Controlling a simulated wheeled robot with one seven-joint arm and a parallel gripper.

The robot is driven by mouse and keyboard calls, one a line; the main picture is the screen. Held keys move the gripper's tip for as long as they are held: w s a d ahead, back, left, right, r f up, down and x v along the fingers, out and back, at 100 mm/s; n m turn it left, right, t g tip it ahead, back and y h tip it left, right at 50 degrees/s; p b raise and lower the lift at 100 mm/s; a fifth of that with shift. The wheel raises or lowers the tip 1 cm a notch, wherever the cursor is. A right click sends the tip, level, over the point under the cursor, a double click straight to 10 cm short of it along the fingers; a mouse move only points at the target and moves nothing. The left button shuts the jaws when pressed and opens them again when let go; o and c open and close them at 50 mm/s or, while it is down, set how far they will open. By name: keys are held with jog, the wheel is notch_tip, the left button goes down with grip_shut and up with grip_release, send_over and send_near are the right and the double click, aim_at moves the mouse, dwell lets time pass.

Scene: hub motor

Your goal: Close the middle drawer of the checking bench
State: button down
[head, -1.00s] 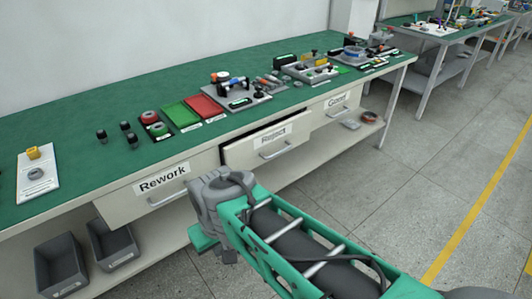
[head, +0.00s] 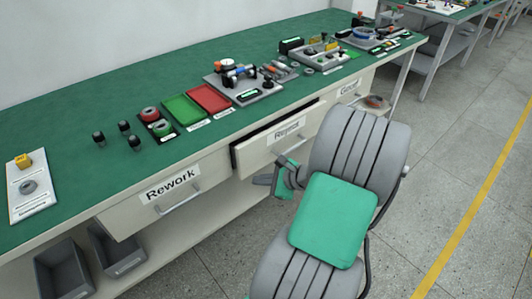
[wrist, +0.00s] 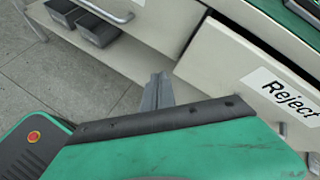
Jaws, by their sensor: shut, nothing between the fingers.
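The checking bench (head: 130,95) has a green top and drawers labelled Rework, Reject and one partly covered label. The middle drawer, Reject (head: 252,155), stands out from the bench, with a dark gap behind its pale front. In the wrist view the drawer front (wrist: 218,62) fills the upper right, its label tilted. My gripper (head: 262,181) is at the front of this drawer, low and near its left end; my arm hides part of the drawer's right side. In the wrist view my fingers (wrist: 158,92) are together and empty, beside the drawer's left edge. I cannot tell whether they touch it.
The Rework drawer (head: 125,215) on the left looks closed. Grey bins (head: 62,270) stand on the lower shelf. Red and green trays (head: 210,98) and motor parts lie on the bench top. The floor (head: 445,180) on the right is clear.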

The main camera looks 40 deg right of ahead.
jog(key=s+d+r+m+t+h, duration=0.25)
jog(key=s+d+m+t, duration=0.2)
jog(key=d+m, duration=0.5)
jog(key=b, duration=0.2)
send_near(260, 147)
jog(key=shift+h, duration=0.25)
jog(key=w+f, duration=0.2)
jog(key=w, duration=0.1)
jog(key=w+f, duration=0.2)
jog(key=shift+w+a, duration=0.15)
jog(key=shift+a, duration=0.2)
jog(key=shift+w+r, duration=0.1)
jog(key=shift+w, duration=0.35)
jog(key=shift+w, duration=0.2)
jog(key=w+p, duration=0.2)
jog(key=w, duration=0.2)
jog(key=shift+r, duration=0.1)
jog(key=shift+w+r, duration=0.1)
jog(key=shift+w, duration=0.1)
